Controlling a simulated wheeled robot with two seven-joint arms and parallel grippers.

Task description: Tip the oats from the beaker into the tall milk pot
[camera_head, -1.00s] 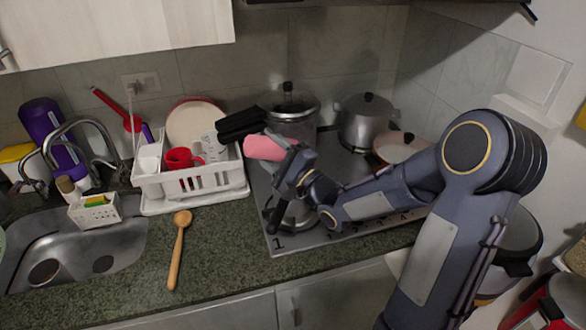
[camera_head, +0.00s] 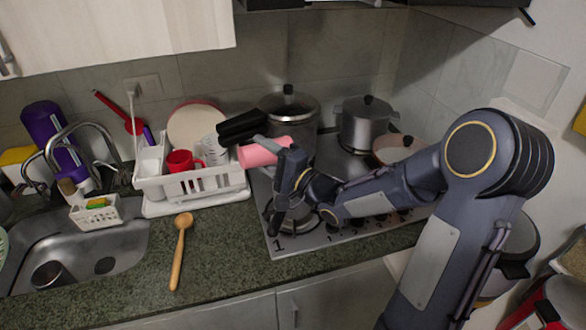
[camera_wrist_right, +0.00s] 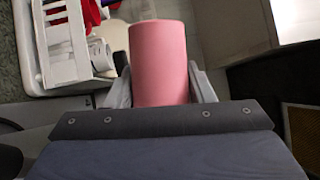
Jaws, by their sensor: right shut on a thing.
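The pink beaker (camera_head: 262,153) lies nearly on its side in the air in the head view, its left end a little lower. My right gripper (camera_head: 284,150) is shut on it. In the wrist view, its fingers (camera_wrist_right: 161,92) flank the pink beaker (camera_wrist_right: 160,60). The beaker's inside and any oats are hidden. A shiny metal vessel or burner part (camera_head: 296,213) shows below the gripper on the front-left of the hob, mostly covered by my arm. I cannot tell whether it is the tall milk pot. My left gripper is not in view.
Another lidded pot (camera_head: 365,122) and a lidded pan (camera_head: 398,149) are farther right. A white dish rack (camera_head: 205,183) is left; a wooden spoon (camera_head: 180,250) lies on the counter.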

